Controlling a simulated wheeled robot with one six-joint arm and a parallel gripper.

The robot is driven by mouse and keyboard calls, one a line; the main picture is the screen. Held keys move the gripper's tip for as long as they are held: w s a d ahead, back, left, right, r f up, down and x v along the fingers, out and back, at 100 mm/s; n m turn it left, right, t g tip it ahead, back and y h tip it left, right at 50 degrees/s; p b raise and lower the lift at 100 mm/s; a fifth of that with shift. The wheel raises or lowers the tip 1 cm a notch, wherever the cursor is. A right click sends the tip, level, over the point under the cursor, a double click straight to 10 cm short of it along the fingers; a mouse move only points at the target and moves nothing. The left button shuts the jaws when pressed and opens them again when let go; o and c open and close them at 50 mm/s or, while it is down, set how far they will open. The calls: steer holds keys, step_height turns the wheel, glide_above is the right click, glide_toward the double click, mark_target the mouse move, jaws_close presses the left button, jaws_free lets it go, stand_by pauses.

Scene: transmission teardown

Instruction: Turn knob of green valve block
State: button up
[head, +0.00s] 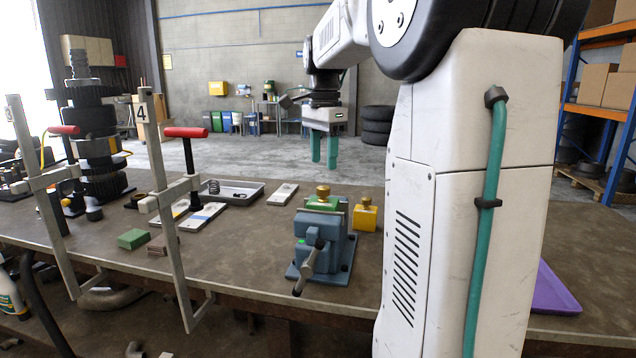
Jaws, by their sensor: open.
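The green valve block (322,203) sits clamped in the jaws of a blue-grey vise (322,251) on the workbench. Its brass knob (323,191) points up on top of the block. My gripper (324,165) points down with its two teal fingers apart and nothing between them. It hangs in the air above the knob in the picture, not touching it. How far it is from the knob in depth I cannot tell.
A yellow block with a brass knob (365,216) stands just right of the vise. A grey tray (232,192) and a white plate (283,194) lie to the left. Red-handled clamps (186,132) rise at the front edge. A purple tray (556,291) lies at right.

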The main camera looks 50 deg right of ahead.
mark_target(323, 187)
step_height(323, 187, down, 7)
steer(key=shift+a+r, duration=0.1)
steer(key=shift+r, duration=0.05)
steer(key=c, duration=1)
